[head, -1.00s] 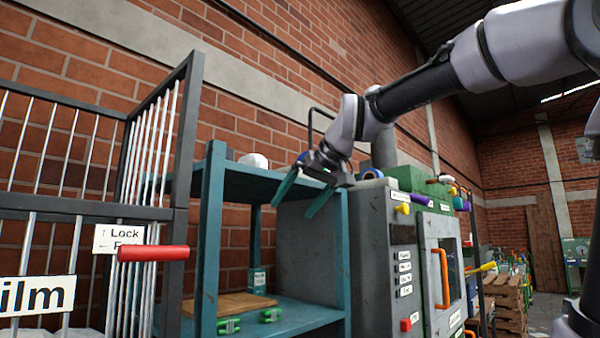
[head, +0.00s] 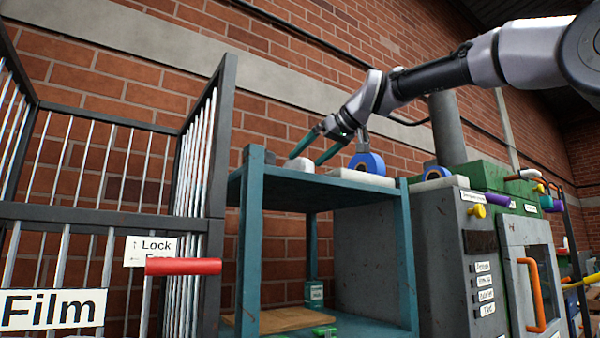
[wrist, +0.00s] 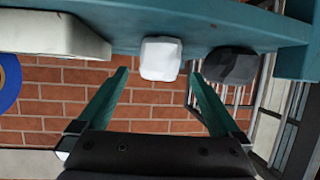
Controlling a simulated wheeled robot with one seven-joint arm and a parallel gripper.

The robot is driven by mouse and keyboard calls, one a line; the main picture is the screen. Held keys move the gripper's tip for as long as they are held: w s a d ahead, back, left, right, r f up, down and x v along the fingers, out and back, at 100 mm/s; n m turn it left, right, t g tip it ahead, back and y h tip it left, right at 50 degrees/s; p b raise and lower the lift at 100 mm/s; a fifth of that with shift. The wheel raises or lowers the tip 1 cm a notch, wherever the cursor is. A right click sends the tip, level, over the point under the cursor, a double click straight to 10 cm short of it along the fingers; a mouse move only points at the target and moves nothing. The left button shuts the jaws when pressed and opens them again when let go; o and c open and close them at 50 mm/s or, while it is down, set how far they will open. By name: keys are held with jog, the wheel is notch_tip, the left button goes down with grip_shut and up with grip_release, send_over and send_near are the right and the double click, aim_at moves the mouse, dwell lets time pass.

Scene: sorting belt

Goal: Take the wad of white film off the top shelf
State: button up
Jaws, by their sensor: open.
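The wad of white film (head: 300,165) lies on the top board of the teal shelf (head: 282,183), near its left part. My gripper (head: 304,159) is above the shelf, its two teal fingers open and pointing down and left at the wad. In the wrist view the wad (wrist: 161,58) shows just beyond the fingertips and roughly between them. The fingers (wrist: 158,74) are apart and nothing is held. I cannot tell whether either finger touches the wad.
A dark grey lump (wrist: 231,66) sits close beside the wad. On its other side are a white slab (head: 360,178) and a blue tape roll (head: 374,161). A barred cage labelled Film (head: 52,310), with a red handle (head: 183,266), stands left. A grey machine (head: 447,220) stands right.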

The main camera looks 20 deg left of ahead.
aim_at(299, 166)
jog(key=x, duration=0.5)
jog(key=shift+f, duration=0.1)
jog(key=c, duration=1.4)
jog(key=shift+o, duration=0.2)
